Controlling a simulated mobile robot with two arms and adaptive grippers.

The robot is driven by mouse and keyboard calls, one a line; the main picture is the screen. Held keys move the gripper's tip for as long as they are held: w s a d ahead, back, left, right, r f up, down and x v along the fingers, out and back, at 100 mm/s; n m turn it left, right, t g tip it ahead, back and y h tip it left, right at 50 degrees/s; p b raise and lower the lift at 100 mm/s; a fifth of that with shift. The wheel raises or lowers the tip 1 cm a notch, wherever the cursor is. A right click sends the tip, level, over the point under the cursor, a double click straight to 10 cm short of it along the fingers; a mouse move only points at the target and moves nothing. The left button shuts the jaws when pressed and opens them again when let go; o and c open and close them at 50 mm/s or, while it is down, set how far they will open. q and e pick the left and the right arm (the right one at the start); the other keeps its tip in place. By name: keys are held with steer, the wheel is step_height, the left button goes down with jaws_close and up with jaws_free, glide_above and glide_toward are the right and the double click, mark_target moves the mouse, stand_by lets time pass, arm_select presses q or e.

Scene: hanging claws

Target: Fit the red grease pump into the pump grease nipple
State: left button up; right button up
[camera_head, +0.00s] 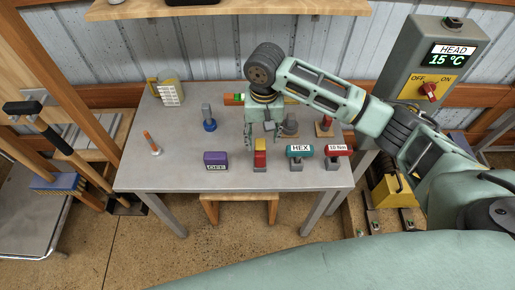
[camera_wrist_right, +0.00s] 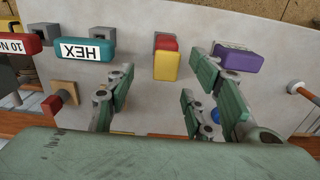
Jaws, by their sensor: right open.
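A red and yellow handle-like block (camera_head: 260,152) stands near the front edge of the grey table (camera_head: 180,140). It may be the grease pump, but I cannot tell for sure. In the right wrist view this block (camera_wrist_right: 166,58) shows between and beyond the fingertips. My right gripper (camera_head: 262,142) points down just behind it, open and empty; its spread fingers (camera_wrist_right: 160,75) are apart from the block. A small tan block with a red knob (camera_head: 325,125) stands at the table's right. I cannot make out which part is the grease nipple. My left gripper is not in view.
A purple block marked OFF (camera_head: 216,160) stands left of the red and yellow block. A teal HEX tool (camera_head: 300,151) and a red 10 Nm tool (camera_head: 338,151) stand right.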

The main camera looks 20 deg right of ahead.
mark_target(261, 144)
steer(key=f, duration=0.2)
steer(key=f+p, duration=0.1)
steer(key=f, duration=0.1)
steer(key=shift+s+a, duration=0.35)
step_height(261, 144, down, 2)
steer(key=shift+w+a+f, duration=0.1)
steer(key=shift+w+f, duration=0.05)
steer(key=shift+f, duration=0.3)
steer(key=c, duration=0.8)
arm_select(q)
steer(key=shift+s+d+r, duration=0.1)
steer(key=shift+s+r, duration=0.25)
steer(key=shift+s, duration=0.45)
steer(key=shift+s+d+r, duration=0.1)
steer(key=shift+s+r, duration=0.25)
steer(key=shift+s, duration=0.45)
arm_select(e)
jaws_close()
